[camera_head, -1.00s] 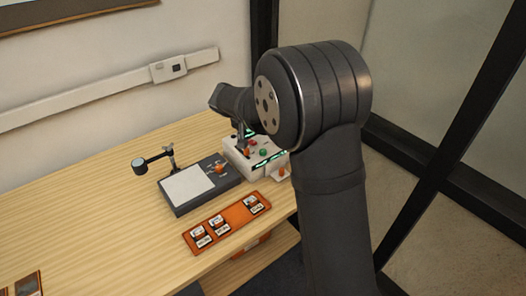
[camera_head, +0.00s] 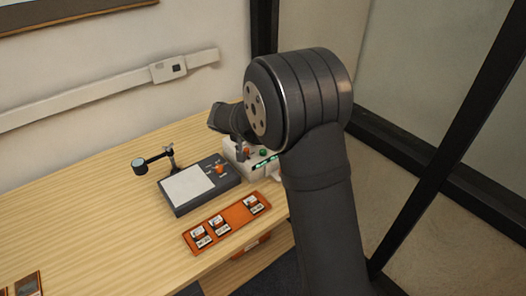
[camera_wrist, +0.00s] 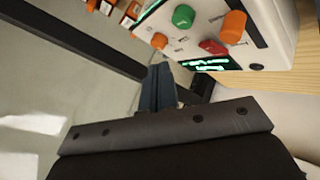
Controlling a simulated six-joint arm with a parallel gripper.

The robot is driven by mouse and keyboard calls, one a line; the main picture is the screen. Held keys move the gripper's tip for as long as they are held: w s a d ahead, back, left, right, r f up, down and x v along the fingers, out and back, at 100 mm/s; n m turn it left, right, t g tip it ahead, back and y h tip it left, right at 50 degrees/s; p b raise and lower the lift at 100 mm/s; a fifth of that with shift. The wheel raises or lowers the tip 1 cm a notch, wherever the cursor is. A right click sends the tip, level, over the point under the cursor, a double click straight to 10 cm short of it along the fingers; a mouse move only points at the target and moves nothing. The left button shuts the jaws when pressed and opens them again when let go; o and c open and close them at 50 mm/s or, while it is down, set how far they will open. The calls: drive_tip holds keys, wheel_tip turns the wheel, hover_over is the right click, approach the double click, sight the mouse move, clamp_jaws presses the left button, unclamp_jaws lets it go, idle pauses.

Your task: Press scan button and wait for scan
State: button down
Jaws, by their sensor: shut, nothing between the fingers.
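A white control box (camera_head: 238,168) stands on the table, partly hidden by my arm in the head view. The wrist view shows this white box (camera_wrist: 262,22) with a green button (camera_wrist: 183,16), a red button (camera_wrist: 213,47), orange buttons (camera_wrist: 233,27) and a green-lit display (camera_wrist: 207,64). A dark scanner-like unit (camera_head: 178,209) with a white plate and an orange button (camera_head: 219,169) lies left of it. The lettering is too small to read, so I cannot tell which is the scan button. My gripper (camera_wrist: 160,72) is shut and empty, beside the box's lit face. Contact is unclear.
An orange tray (camera_head: 232,217) with several small labelled pieces lies in front of the dark unit. A lens on a jointed arm (camera_head: 139,165) stands behind it. A wall rail (camera_head: 105,92) runs behind.

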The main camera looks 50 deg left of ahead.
drive_tip(key=shift+f, duration=1.9)
drive_tip(key=shift+f, duration=0.1)
idle(0.5)
drive_tip(key=shift+f, duration=0.3)
drive_tip(key=shift+f, duration=0.45)
idle(0.6)
drive_tip(key=shift+r, duration=0.9)
drive_tip(key=shift+r, duration=2.5)
idle(0.8)
